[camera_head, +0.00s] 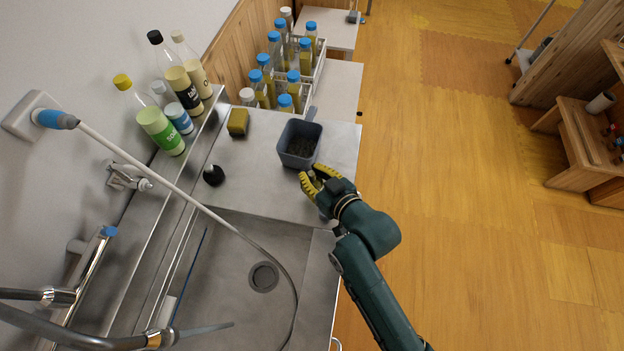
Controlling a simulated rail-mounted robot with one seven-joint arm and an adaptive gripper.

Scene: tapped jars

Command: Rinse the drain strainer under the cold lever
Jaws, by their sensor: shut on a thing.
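My gripper (313,181), with yellow fingers, is at the counter's right edge, just in front of a grey square container. It is shut on a small greyish thing, mostly hidden between the fingers. I cannot tell whether this is the drain strainer. A round drain fitting (263,277) lies in the sink floor. A chrome tap part with a blue cap (108,231) is at the left wall; it may be the cold lever. Chrome spouts (95,341) reach over the sink from the lower left. No running water shows.
The grey container (299,144) has dark contents. A yellow sponge (238,122) and a round black thing (214,175) sit on the counter. Several bottles (160,128) line the left ledge. A rack of blue-capped jars (276,50) stands behind. A hose (200,207) crosses the sink (235,245).

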